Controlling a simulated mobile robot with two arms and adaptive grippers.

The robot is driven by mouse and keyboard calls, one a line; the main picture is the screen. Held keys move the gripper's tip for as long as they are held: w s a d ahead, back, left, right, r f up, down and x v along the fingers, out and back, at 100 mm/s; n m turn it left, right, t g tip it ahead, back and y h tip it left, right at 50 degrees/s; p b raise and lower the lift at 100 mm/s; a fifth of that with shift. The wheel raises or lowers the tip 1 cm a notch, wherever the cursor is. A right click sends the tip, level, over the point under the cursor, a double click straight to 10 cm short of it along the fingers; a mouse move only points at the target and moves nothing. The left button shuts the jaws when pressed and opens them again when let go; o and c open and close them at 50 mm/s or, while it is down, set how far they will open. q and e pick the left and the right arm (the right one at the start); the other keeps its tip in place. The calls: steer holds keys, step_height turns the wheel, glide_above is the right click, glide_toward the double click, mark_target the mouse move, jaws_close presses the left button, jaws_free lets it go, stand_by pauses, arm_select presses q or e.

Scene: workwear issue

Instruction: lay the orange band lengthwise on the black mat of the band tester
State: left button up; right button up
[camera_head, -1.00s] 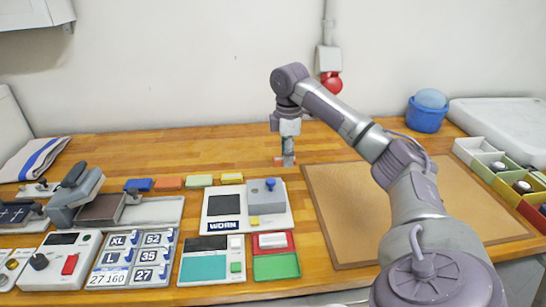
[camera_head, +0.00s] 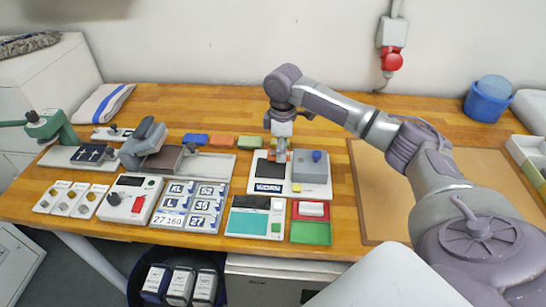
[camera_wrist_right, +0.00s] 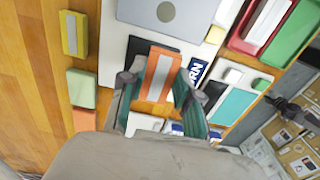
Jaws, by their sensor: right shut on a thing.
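My right gripper (camera_head: 281,152) is shut on the orange band (camera_wrist_right: 160,72), which has a grey stripe down its middle. In the right wrist view the band sticks out from between the fingers, over the black mat (camera_wrist_right: 137,44). The band tester (camera_head: 258,179) is a white plate with the mat, a "WORN" label (camera_head: 269,188) and a grey block with a blue knob (camera_head: 312,168). In the head view the gripper hides part of the mat (camera_head: 262,158). I cannot tell whether the band touches the mat. My left gripper is out of view.
Behind the tester lie a blue band (camera_head: 195,139), another orange block (camera_head: 222,141) and a green one (camera_head: 249,142). A yellow one (camera_wrist_right: 75,33) shows in the wrist view. A teal-and-black panel (camera_head: 255,217) and a red-and-green tray (camera_head: 310,233) stand in front. A brown board (camera_head: 385,200) lies right.

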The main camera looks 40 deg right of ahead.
mark_target(273, 150)
steer(key=shift+w+a+f, duration=0.3)
steer(key=shift+w+f, duration=0.15)
steer(key=shift+w, duration=0.15)
steer(key=shift+w+a+f, duration=0.3)
steer(key=shift+w+f, duration=0.1)
steer(key=shift+w, duration=0.2)
step_height(273, 150, down, 3)
steer(key=shift+f+p, duration=0.15)
steer(key=shift+p, duration=0.55)
steer(key=shift+f, duration=0.35)
steer(key=o, duration=0.8)
steer(key=shift+f, duration=0.1)
steer(key=shift+o, duration=0.2)
step_height(273, 150, up, 12)
steer(key=shift+r+b, duration=0.15)
steer(key=shift+b, duration=0.8)
